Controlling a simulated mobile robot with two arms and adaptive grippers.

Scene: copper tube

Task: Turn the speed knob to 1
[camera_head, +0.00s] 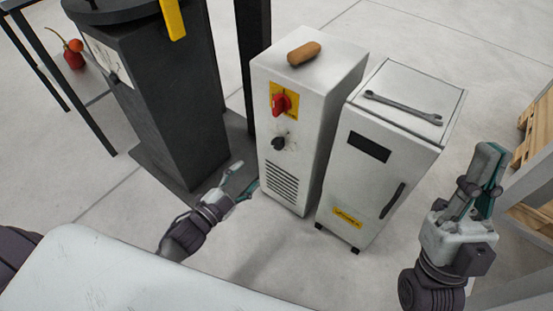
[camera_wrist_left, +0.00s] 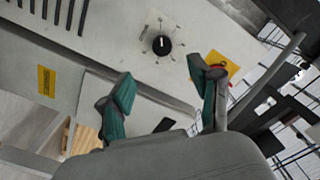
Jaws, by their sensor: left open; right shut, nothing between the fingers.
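The speed knob is a small black dial with a white pointer line. In the head view the knob (camera_head: 279,143) is on the front of the left white cabinet (camera_head: 345,75), below a red rotary switch (camera_head: 281,103) on a yellow plate. In the left wrist view the knob (camera_wrist_left: 162,45) shows beyond and between the fingers, ringed by small marks too small to read. My left gripper (camera_head: 247,184) is open, low and to the left of the cabinet front, apart from the knob; its fingers show in the left wrist view (camera_wrist_left: 165,90). My right gripper (camera_head: 492,165) is shut and empty, at the right.
A brown oblong object (camera_head: 303,53) lies on the left cabinet. A wrench (camera_head: 403,107) lies on the second white cabinet (camera_head: 375,165) beside it. A dark grey machine column (camera_head: 165,95) stands left of my left gripper. Wooden pallets (camera_head: 536,130) are at the right edge.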

